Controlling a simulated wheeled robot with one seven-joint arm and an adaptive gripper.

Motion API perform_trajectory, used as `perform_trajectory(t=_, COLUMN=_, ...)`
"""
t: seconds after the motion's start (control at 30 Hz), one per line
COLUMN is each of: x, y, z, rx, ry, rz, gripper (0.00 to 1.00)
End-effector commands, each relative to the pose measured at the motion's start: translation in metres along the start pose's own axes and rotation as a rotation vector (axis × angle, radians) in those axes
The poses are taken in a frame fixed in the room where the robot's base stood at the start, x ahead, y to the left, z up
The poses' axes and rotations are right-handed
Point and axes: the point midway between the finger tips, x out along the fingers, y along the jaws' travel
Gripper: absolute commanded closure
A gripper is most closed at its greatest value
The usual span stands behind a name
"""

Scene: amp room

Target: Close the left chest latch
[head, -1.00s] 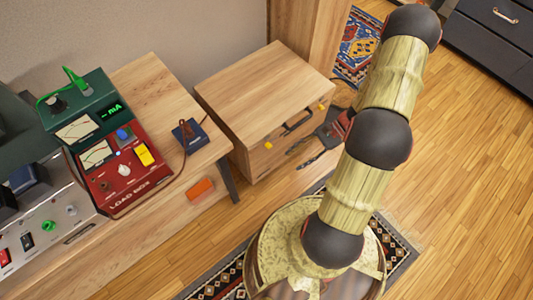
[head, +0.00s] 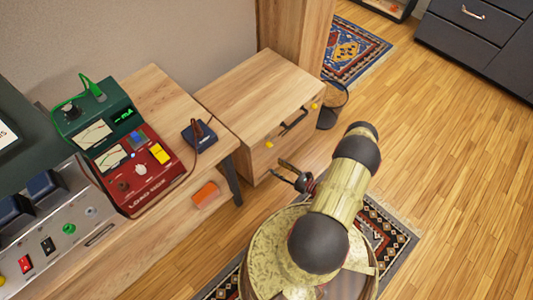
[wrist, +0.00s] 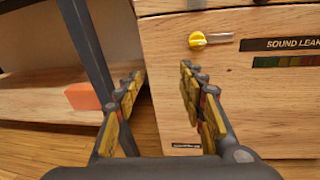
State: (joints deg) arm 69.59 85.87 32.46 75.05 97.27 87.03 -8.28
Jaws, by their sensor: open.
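The wooden chest (head: 250,95) stands against the wall, right of the workbench. Its left latch (head: 269,145) is a small yellow piece on the upper front. In the wrist view the left latch (wrist: 197,40) shows a yellow knob with a silver bar pointing right. I cannot tell whether it is fastened. The right latch (head: 314,105) is yellow too, beyond the dark handle (head: 294,119). My gripper (head: 283,172) is open and empty, in front of the chest and below the left latch. In the wrist view, my gripper's fingers (wrist: 162,76) are apart, with the latch above and right of them.
The workbench (head: 150,90) holds a red load box (head: 140,170), a green meter and a small blue device (head: 199,136). Its dark leg (wrist: 88,40) is close to my left finger. An orange block (head: 206,194) lies on the lower shelf. Open floor (head: 440,150) is at right.

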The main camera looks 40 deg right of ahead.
Motion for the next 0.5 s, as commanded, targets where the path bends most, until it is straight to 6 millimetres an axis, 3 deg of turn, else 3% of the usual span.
perform_trajectory(t=0.03, x=0.001, y=-0.021, z=0.006, rx=-0.026, ry=-0.018, rz=-0.046, gripper=0.6)
perform_trajectory(t=0.1, x=0.0, y=-0.043, z=0.013, rx=-0.05, ry=-0.042, rz=-0.104, gripper=0.6)
perform_trajectory(t=0.2, x=-0.002, y=-0.059, z=0.021, rx=-0.067, ry=-0.07, rz=-0.159, gripper=0.6)
perform_trajectory(t=0.37, x=0.006, y=-0.061, z=0.026, rx=-0.082, ry=-0.088, rz=-0.164, gripper=0.6)
perform_trajectory(t=0.5, x=0.025, y=-0.063, z=0.028, rx=-0.083, ry=-0.088, rz=-0.16, gripper=0.6)
